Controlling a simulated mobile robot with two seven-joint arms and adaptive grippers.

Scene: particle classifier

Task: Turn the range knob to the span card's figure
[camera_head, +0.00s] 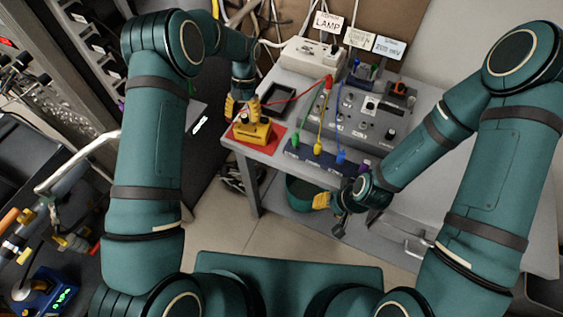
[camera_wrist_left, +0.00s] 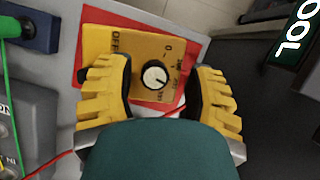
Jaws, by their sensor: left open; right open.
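A yellow box (camera_head: 251,132) sits on a red mat (camera_head: 271,141) at the table's front left corner. Its round range knob (camera_wrist_left: 154,77) shows in the left wrist view, with a white face and a dark pointer mark. Figures ring it, too small to read surely. My left gripper (camera_head: 243,107) is open above the box; in the left wrist view its yellow fingers (camera_wrist_left: 160,72) stand either side of the knob, apart from it. A pale blue-edged card (camera_head: 389,47) at the back may be the span card; its small print is unclear. My right gripper (camera_head: 331,212) is open and empty before the table.
A grey instrument panel (camera_head: 372,112) with knobs and coloured leads fills the table's middle. A dark tray (camera_head: 277,101) lies behind the yellow box. A red lead runs past the box. A green bin (camera_head: 302,193) stands below the table's front edge.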

